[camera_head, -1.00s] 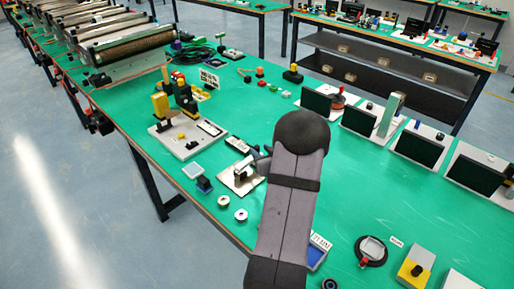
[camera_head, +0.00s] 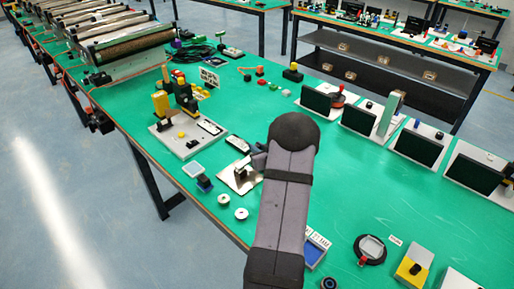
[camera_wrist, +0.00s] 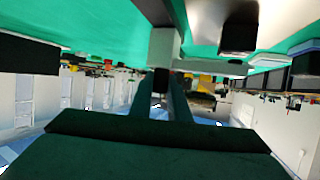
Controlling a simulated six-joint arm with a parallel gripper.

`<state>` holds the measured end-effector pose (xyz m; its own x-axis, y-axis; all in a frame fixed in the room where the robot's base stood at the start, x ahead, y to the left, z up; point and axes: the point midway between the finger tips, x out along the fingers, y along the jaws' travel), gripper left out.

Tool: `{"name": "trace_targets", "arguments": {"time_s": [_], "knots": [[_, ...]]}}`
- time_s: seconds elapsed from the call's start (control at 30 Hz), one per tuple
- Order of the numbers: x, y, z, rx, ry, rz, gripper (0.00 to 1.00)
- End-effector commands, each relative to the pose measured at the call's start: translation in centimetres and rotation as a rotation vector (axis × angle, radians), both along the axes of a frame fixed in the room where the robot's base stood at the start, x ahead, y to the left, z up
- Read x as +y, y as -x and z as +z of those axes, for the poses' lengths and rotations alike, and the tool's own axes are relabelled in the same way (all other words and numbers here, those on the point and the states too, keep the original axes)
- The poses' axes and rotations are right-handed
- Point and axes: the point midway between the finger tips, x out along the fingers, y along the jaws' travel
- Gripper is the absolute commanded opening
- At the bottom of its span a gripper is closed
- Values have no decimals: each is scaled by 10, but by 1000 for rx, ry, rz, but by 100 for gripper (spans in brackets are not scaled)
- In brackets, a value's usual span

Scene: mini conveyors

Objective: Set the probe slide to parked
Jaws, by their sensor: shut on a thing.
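My gripper (camera_head: 258,160) reaches low over the bench, beside a shiny metal plate fixture (camera_head: 238,181) that I take to be the probe slide. The dark arm hides part of it. In the wrist view the gripper (camera_wrist: 168,92) is shut on a small dark part just below a pale grey block (camera_wrist: 163,46). That part appears to be the slide's handle, but the fingers mostly cover it. A black block (camera_wrist: 238,38) sits to the right in that view. The slide's marked positions cannot be read.
A grey board with yellow and black parts (camera_head: 165,136) stands to the left. Two round white-rimmed pieces (camera_head: 241,213) lie near the front edge. A row of dark screens (camera_head: 358,122) stands to the right.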

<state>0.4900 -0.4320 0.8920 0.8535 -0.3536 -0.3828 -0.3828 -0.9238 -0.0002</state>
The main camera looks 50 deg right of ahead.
Motion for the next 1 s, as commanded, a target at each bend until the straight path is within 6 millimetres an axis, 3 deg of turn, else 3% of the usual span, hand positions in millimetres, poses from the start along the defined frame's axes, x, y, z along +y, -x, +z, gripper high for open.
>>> {"name": "trace_targets", "arguments": {"time_s": [0.17, 0.4, 0.6, 1.0], "knots": [[-2, 19, 1, 2, 0, -5, 0], [-3, 87, 1, 4, -1, -9, 0], [-2, 126, 1, 2, 0, -5, 0], [-1, 136, -1, 4, -1, -4, 0]]}}
